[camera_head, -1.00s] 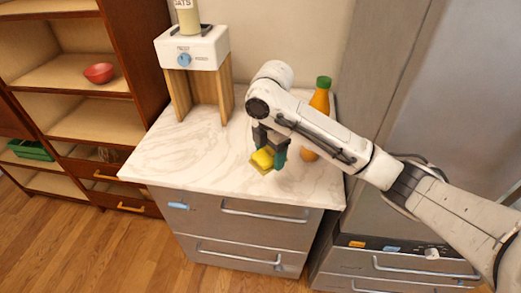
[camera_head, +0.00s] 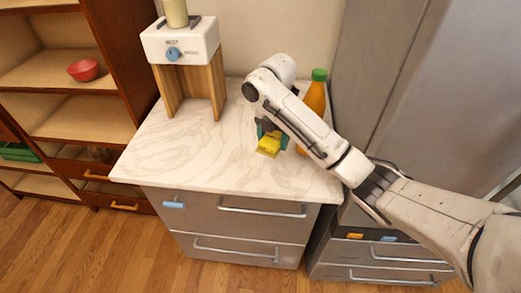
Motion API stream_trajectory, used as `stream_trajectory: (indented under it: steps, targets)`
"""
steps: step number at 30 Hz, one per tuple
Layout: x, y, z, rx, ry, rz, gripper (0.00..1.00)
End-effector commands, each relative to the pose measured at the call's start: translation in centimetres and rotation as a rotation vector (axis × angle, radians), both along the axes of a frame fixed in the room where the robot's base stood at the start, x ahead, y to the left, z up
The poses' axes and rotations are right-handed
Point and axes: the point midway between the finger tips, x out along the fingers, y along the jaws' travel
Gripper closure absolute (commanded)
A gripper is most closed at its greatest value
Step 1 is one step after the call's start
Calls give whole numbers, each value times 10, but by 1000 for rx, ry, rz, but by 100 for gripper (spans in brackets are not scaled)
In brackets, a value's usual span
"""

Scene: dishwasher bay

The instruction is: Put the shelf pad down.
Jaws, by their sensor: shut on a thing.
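A yellow block-like thing (camera_head: 268,145), which I take to be the shelf pad, is at my gripper (camera_head: 268,132) over the right part of the marble counter (camera_head: 190,152). My gripper is shut on it, with teal fingers showing at its sides. My arm hides part of the grip from above. I cannot tell whether the pad touches the counter or is just above it.
An orange bottle with a green cap (camera_head: 315,92) stands close behind my arm. A white dispenser on wooden legs (camera_head: 181,42) stands at the back left. The counter's left and front are clear. A shelf with a red bowl (camera_head: 83,70) is at far left.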

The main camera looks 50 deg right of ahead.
Motion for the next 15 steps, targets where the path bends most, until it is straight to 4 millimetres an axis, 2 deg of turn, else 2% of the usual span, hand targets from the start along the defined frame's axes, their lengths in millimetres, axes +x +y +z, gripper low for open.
stream_trajectory:
  steps: [1, 9, 12, 15]
  targets:
    - [10, 0, -12, -2, -2, 2, 60]
    - [38, -6, -44, -2, -1, 0, 60]
    - [47, -7, -53, 0, -2, 1, 60]
    - [54, -10, -54, -1, 0, -1, 60]
